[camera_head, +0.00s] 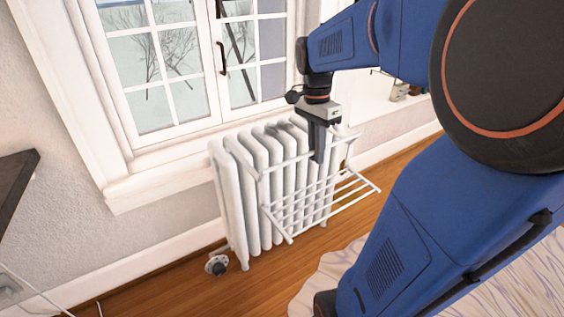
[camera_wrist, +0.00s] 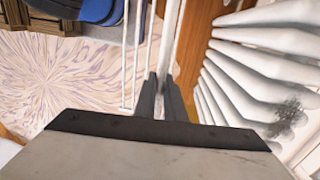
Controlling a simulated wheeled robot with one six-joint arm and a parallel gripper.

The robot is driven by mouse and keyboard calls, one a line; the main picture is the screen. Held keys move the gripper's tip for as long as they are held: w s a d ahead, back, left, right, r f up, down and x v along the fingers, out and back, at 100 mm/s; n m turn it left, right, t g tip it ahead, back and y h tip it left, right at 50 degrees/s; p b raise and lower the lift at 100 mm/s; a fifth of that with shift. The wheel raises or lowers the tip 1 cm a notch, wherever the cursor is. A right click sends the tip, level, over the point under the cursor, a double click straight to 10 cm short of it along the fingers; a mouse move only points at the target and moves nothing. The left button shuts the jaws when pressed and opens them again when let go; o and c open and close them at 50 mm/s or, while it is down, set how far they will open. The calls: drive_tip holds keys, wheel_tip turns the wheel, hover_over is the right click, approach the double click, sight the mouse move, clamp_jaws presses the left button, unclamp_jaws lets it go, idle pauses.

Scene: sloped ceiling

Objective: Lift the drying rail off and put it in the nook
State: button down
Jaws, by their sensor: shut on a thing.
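The drying rail (camera_head: 310,200) is a white rack of thin bars in front of the white radiator (camera_head: 240,195), below the window. Its lower shelf of bars juts out toward the room. My gripper (camera_head: 318,155) points down and is shut on the rail's upper part. In the wrist view the gripper's fingers (camera_wrist: 162,98) close on a white bar of the rail (camera_wrist: 172,45), with the radiator fins (camera_wrist: 245,75) close on the right. I cannot tell whether the rail still touches the radiator. I cannot make out the nook for certain.
A window (camera_head: 190,60) with a white sill is behind the radiator. A white ledge with small objects (camera_head: 400,90) is at the right. A dark-edged piece (camera_head: 15,185) stands at the left. A pale patterned rug (camera_head: 335,270) lies on the wooden floor.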

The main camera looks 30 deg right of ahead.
drive_tip(key=s, duration=0.9)
drive_tip(key=shift+d, duration=0.15)
idle(0.6)
drive_tip(key=shift+s, duration=0.2)
